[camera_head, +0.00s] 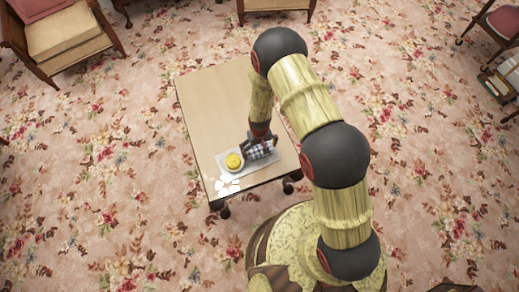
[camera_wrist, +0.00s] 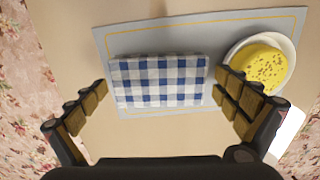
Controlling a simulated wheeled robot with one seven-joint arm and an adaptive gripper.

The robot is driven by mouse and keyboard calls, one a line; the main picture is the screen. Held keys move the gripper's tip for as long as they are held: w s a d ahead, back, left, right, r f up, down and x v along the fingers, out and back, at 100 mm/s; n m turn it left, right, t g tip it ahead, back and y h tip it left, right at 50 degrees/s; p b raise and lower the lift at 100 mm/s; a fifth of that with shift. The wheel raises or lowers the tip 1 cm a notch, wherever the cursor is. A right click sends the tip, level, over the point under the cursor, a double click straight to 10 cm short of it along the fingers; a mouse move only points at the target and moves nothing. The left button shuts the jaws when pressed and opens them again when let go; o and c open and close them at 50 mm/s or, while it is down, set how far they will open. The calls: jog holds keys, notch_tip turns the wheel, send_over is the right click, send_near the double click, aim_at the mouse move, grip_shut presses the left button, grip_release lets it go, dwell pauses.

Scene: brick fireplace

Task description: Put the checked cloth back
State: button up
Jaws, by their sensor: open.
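A blue-and-white checked cloth (camera_wrist: 160,82), folded into a rectangle, lies flat on a grey-blue mat (camera_wrist: 135,38) with a yellow border line. It also shows in the head view (camera_head: 259,150), partly hidden by my gripper. My gripper (camera_wrist: 165,100) is open, with one finger off the cloth's left end and the other off its right end. The fingers appear close to the cloth; whether they touch it or the mat I cannot tell. In the head view my gripper (camera_head: 256,143) is over the right part of the mat.
A yellow speckled round item (camera_wrist: 258,68) sits on a white plate (camera_wrist: 291,50), close beside the right finger. A white flower-shaped thing (camera_head: 227,185) lies at the table's near corner. The far part of the wooden table (camera_head: 215,95) is bare. Armchairs (camera_head: 62,38) stand farther off.

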notch_tip(320, 180, up, 12)
jog(key=p, duration=0.4)
notch_tip(320, 180, up, 12)
jog(key=t, duration=0.1)
send_over(260, 150)
jog(key=w+d, duration=0.2)
jog(key=w, duration=0.1)
jog(key=s+d+r+m+t, duration=0.1)
jog(key=d+r, duration=0.1)
jog(key=r, duration=0.7)
jog(key=s+d+r+t, duration=0.1)
jog(key=d+r, duration=0.1)
jog(key=r, duration=0.7)
jog(key=s+d+r+m+t, duration=0.1)
jog(key=s+d+r, duration=0.3)
jog(key=s+r, duration=0.6)
jog(key=s+d+r+m+t, duration=0.1)
jog(key=s+d+r, duration=0.3)
jog(key=s+r, duration=0.6)
jog(key=shift+s+t, duration=0.3)
jog(key=shift+s, duration=0.1)
